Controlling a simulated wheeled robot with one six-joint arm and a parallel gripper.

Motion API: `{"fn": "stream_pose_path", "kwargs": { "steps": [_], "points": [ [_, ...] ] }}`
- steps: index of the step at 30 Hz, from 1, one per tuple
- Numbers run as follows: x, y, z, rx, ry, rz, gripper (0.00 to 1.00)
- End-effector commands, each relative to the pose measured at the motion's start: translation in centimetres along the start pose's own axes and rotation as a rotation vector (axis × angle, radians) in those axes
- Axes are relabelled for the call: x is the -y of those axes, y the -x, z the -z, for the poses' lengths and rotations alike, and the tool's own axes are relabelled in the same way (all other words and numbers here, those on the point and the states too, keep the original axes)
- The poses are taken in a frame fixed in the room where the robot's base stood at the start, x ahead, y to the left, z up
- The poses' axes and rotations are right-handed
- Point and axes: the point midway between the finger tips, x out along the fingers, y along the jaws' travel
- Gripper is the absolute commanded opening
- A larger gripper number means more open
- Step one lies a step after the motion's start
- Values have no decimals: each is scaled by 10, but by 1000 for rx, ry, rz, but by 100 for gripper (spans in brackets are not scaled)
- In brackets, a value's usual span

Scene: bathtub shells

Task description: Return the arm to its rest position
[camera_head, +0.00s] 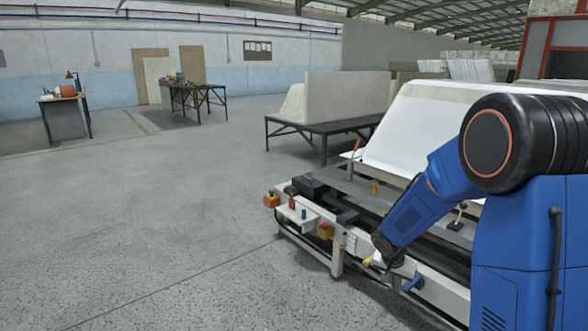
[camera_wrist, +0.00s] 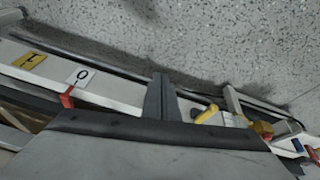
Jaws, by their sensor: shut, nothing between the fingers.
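My arm reaches from the right side of the head view, bent down and to the left over the front of a white machine frame (camera_head: 345,250). My gripper (camera_wrist: 160,80) shows in the wrist view as two grey fingers held together, with nothing between them. In the head view the arm's end is low, by the frame's front rail, and its fingers cannot be made out. In the wrist view the rail (camera_wrist: 115,97) runs behind the fingers, with a yellow handle (camera_wrist: 207,114) just right of them; I cannot tell whether they touch.
A white tub shell (camera_head: 410,125) stands on the machine behind my arm. A dark table (camera_head: 315,128) bears another shell (camera_head: 345,97). The floor (camera_head: 150,220) to the left is clear.

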Motion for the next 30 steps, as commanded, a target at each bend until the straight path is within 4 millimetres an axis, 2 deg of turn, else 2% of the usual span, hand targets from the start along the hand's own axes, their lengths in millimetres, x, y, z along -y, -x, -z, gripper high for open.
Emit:
{"fn": "stream_pose_path", "kwargs": {
  "steps": [1,3,15,23,30],
  "points": [
    [-7,16,0,-7,10,6,0],
    [-16,36,-2,-11,31,11,0],
    [-71,134,-30,-24,155,54,0],
    [-106,187,-61,-28,246,98,0],
    [-137,227,-97,-34,337,149,0]
  ]
}}
